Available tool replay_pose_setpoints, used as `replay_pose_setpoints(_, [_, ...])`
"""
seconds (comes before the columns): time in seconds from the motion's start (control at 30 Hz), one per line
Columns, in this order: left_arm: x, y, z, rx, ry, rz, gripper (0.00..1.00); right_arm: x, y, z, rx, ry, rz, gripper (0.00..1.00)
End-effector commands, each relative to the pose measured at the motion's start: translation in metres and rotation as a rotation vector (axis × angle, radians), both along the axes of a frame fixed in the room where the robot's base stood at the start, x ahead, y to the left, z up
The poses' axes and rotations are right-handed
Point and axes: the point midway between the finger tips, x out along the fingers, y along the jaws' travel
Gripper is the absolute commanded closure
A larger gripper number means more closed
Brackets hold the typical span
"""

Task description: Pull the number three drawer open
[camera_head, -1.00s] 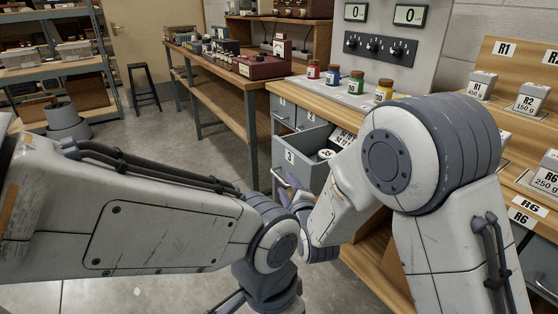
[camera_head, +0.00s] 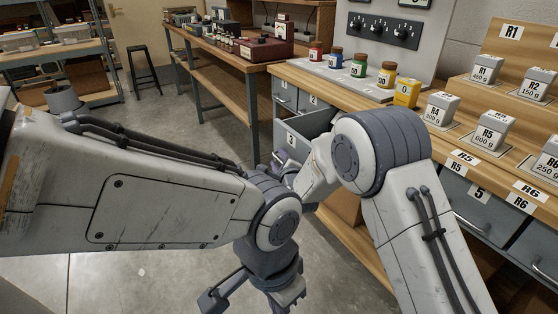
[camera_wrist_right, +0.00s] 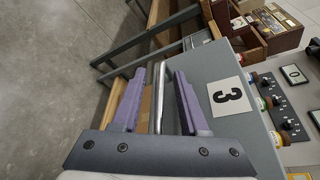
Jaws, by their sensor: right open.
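The number three drawer (camera_head: 289,142) is a grey drawer pulled part way out of the bench; its side wall shows in the head view. Its front carries a white label with a black 3, which also shows in the right wrist view (camera_wrist_right: 231,97). My right gripper (camera_wrist_right: 159,85) is open, its two purple fingers on either side of the drawer's metal bar handle (camera_wrist_right: 159,102). A gap shows between the bar and each finger. In the head view my right arm hides much of the drawer. My left gripper (camera_head: 252,296) hangs low, its jaws unclear.
The wooden bench top (camera_head: 336,84) holds several coloured jars and, to the right, labelled grey weights (camera_head: 441,109). Drawer 5 (camera_head: 478,205) is shut. A long side table (camera_head: 210,62) stands behind. The concrete floor (camera_head: 140,275) left of the bench is clear.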

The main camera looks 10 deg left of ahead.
Motion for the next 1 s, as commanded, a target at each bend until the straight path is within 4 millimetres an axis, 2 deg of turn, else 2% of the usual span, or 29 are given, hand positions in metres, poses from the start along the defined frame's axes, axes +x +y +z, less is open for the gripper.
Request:
replay_pose_setpoints(0.17, [0.0000,0.0000,0.0001,0.000,0.000,0.000,1.00,0.0003,-0.0001,0.0001,0.000,0.000,0.000,0.56])
replay_pose_setpoints(0.2, [0.0001,-0.0001,0.0001,0.000,0.000,0.000,1.00,0.0002,-0.0002,0.0002,0.000,0.000,0.000,0.60])
replay_pose_setpoints(0.27, [0.0001,-0.0001,0.0001,0.000,0.000,0.000,1.00,0.0002,-0.0002,0.0002,0.000,-0.001,-0.001,0.83])
replay_pose_setpoints(0.3, [0.0001,-0.0001,0.0001,0.000,0.000,0.000,1.00,0.0001,-0.0002,0.0002,0.000,-0.001,-0.001,0.99])
replay_pose_setpoints(1.0, [0.0001,-0.0001,0.0001,0.000,0.000,0.000,1.00,-0.0004,0.0000,-0.0004,-0.002,0.001,0.001,1.00])
